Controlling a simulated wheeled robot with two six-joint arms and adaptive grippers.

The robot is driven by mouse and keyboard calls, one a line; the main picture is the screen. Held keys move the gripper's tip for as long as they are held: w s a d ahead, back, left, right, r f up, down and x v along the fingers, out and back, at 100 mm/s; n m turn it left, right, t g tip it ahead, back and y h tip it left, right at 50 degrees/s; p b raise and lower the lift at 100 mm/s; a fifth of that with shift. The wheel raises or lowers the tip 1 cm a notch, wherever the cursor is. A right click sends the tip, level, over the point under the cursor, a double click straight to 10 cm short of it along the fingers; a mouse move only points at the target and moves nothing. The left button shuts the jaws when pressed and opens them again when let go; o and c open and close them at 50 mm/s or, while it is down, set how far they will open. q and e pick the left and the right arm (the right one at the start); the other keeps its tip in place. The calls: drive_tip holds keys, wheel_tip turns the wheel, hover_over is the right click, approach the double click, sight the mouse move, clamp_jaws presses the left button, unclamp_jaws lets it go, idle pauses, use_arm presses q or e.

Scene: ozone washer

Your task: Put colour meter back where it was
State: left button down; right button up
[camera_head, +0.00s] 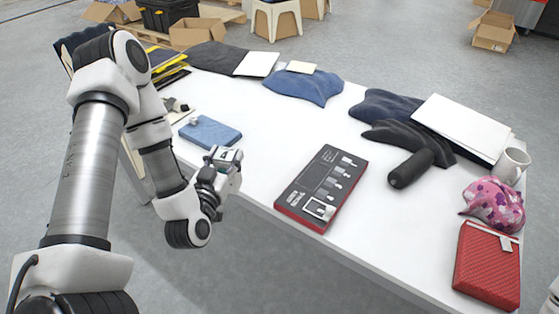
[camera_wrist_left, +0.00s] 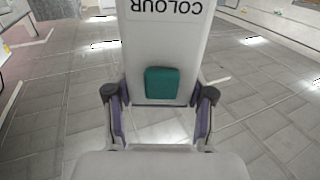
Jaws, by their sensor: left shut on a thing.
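My left gripper (camera_head: 221,172) is shut on the colour meter (camera_head: 230,155) and holds it up near the table's front left edge. In the left wrist view the colour meter (camera_wrist_left: 162,50) is a pale body with the word COLOUR upside down and a dark green patch. The gripper's fingers (camera_wrist_left: 161,110) press on both of its sides. The grey floor shows beyond it. Its far end is cut off by the frame. My right gripper is not in view.
The white table (camera_head: 267,133) bears a blue flat case (camera_head: 210,132), a dark board with a red edge (camera_head: 322,188), a black tool-like form (camera_head: 410,150), folded cloths, a white mug (camera_head: 513,164), a pink patterned bundle (camera_head: 494,204) and a red case (camera_head: 487,265).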

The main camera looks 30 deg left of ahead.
use_arm(q)
drive_tip(key=shift+a+f+b, duration=0.2)
drive_tip(key=shift+a+b, duration=0.1)
drive_tip(key=shift+b, duration=0.05)
drive_tip(key=b, duration=0.2)
drive_tip(key=w+f+b, duration=0.1)
drive_tip(key=b, duration=0.1)
drive_tip(key=shift+w+a+f, duration=0.1)
drive_tip(key=shift+w+a, duration=0.05)
drive_tip(key=shift+a, duration=0.2)
drive_tip(key=w+d+f, duration=0.1)
drive_tip(key=w+f, duration=0.2)
drive_tip(key=w, duration=1.1)
drive_tip(key=shift+f, duration=0.35)
drive_tip(key=shift+d, duration=0.15)
drive_tip(key=shift+c, duration=2)
unclamp_jaws()
drive_tip(key=shift+f, duration=0.1)
